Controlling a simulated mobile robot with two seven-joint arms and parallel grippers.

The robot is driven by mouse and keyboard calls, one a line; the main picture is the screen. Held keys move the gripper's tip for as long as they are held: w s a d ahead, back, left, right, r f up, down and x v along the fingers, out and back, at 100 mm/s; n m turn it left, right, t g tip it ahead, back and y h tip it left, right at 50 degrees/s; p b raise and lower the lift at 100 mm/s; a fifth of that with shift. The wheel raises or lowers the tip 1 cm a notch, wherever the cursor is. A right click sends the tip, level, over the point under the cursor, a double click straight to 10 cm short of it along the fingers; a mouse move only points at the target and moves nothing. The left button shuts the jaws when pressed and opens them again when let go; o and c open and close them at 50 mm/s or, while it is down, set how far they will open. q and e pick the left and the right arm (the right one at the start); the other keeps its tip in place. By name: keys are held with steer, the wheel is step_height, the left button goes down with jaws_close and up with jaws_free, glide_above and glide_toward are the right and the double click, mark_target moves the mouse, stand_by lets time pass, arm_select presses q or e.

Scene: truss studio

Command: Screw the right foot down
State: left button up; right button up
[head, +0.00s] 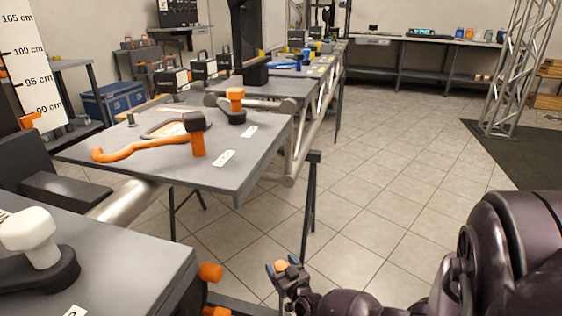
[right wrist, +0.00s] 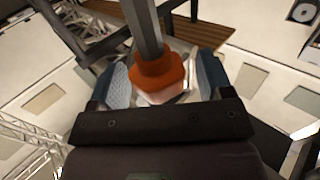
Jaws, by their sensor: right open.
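An orange foot (right wrist: 160,72) sits at the end of a grey post (right wrist: 142,25) in the right wrist view. My right gripper (right wrist: 163,78) is open, with its two blue-grey finger pads on either side of the foot. The left pad looks very close to it and a small gap shows at the right; I cannot tell whether either pad touches. In the head view my right gripper (head: 284,268) is low beyond the near table's corner, with a bit of orange between its fingertips. The foot's far side is hidden. My left gripper is not in view.
A near table (head: 140,262) carries a white knob (head: 30,232) and has orange knobs (head: 210,272) at its right side. A dark leg (head: 311,195) stands just beyond my right gripper. A second table (head: 105,158) carries orange tools. Tiled floor (head: 400,200) is clear to the right.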

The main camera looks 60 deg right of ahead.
steer(key=c, duration=0.9)
